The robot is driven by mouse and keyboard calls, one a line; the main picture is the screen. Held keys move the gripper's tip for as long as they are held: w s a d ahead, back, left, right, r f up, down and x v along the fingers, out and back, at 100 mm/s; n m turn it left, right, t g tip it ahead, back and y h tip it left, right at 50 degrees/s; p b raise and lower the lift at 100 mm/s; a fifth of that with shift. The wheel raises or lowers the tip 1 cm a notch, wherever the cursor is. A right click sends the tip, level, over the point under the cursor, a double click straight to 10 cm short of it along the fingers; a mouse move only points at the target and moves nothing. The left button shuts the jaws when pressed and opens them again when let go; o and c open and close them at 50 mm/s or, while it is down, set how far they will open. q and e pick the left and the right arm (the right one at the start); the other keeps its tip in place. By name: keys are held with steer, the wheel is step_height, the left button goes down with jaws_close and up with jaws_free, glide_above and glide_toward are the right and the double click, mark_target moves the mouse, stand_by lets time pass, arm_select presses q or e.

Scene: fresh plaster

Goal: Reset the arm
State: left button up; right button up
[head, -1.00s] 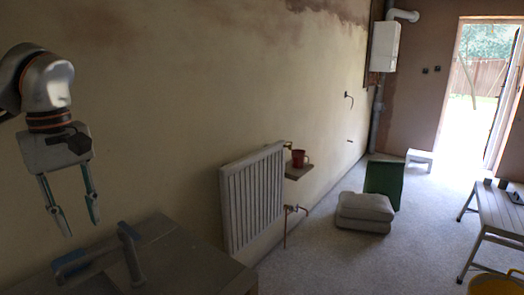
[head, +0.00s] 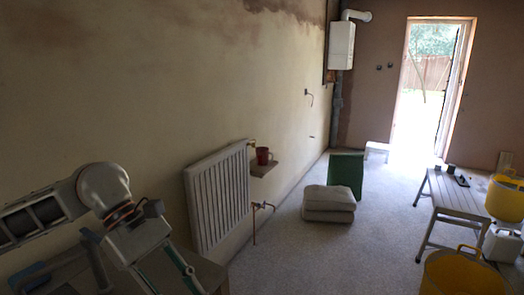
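My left arm comes in from the left, and my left gripper (head: 170,280) points down and to the right at the bottom left of the head view. Its two fingers are spread apart, with nothing seen between them. Their tips are at or near the bottom edge of the picture. The gripper is in front of a dark worktop (head: 210,270) and hides much of it. My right arm and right gripper are not in view.
A blue and grey tool (head: 97,262) lies partly hidden behind the arm. A radiator (head: 220,195) and a shelf with a red mug (head: 263,156) are on the left wall. Stacked bags (head: 328,203), a workbench (head: 455,197) and a yellow bucket (head: 462,275) stand on the floor.

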arm_select(q)
steer(key=d+r+n+h, duration=0.4)
steer(key=d+n+h, duration=0.75)
steer(key=d, duration=0.35)
steer(key=w+a+f+n+t+y, duration=0.1)
steer(key=w+a+f+n+t, duration=0.3)
steer(key=n+t, duration=0.6)
steer(key=w+a+f+n+t+y, duration=0.15)
steer(key=w+f+n+t, duration=0.3)
steer(key=n+t, duration=0.6)
steer(key=w+a+f+n+y, duration=0.2)
steer(key=a+f+n+y, duration=0.4)
steer(key=f+n, duration=0.35)
steer(key=s+a+f+n+g+y, duration=0.2)
steer(key=s+a+f+n+y, duration=0.1)
steer(key=f, duration=0.6)
steer(key=s+a+f+n+g+y, duration=0.2)
steer(key=s+f+n, duration=0.4)
steer(key=s+f, duration=0.3)
steer(key=s+a+f+n+g+y, duration=0.2)
steer(key=s+a+f+n, duration=0.3)
steer(key=f, duration=0.4)
steer(key=shift+s+a+f+n+y, duration=0.3)
steer(key=shift+s+a+y, duration=0.3)
steer(key=shift+a+y, duration=0.25)
steer(key=shift+g, duration=0.25)
